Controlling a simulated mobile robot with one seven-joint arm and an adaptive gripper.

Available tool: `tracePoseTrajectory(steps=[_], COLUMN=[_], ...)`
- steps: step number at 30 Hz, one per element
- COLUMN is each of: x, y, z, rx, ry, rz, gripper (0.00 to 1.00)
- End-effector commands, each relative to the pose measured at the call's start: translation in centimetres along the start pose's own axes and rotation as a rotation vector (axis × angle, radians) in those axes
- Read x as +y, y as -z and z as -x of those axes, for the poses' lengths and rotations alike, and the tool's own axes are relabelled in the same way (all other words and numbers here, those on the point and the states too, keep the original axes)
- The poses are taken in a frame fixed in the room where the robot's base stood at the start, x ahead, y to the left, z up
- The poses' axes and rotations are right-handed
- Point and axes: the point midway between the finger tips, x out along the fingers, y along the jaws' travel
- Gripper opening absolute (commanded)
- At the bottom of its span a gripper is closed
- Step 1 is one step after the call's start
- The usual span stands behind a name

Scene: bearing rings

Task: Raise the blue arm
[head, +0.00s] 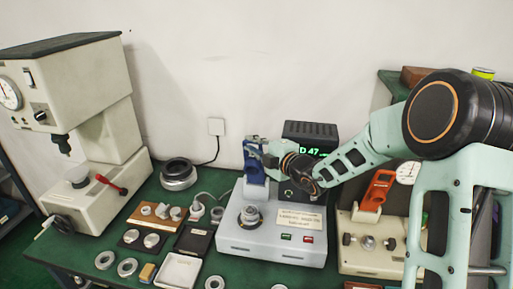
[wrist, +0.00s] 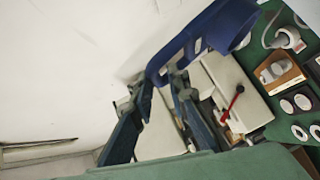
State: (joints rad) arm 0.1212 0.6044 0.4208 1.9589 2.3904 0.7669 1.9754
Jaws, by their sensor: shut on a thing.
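The blue arm (head: 253,172) stands upright at the back of a grey-white measuring device (head: 262,243), above its round stage with a metal ring (head: 250,215). In the wrist view the blue arm (wrist: 225,27) crosses the upper middle. My gripper (head: 256,148) is at the top of the blue arm, reaching in from the right. In the wrist view my gripper (wrist: 155,87) has its fingertips at the blue arm's end, shut on it. The exact contact is partly hidden.
A dark display box (head: 309,133) reading D 47 stands behind my wrist. A large press (head: 95,125) is on the left; a device with an orange arm (head: 377,190) is on the right. Loose rings, blocks and a white tray (head: 180,270) cover the green table's front left.

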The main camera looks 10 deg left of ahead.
Motion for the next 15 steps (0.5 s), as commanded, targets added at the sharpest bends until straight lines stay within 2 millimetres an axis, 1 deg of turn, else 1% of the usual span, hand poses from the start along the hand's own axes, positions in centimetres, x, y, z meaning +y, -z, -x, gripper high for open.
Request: tracePoseTrajectory(steps=[1,15], x=[0.3,1.3], y=[0.6,0.1], z=[-0.4,-1.6], rx=[0.011,0.01], ry=[0.01,0.069], rz=[-0.008,-0.077], gripper=[0.0,0.0])
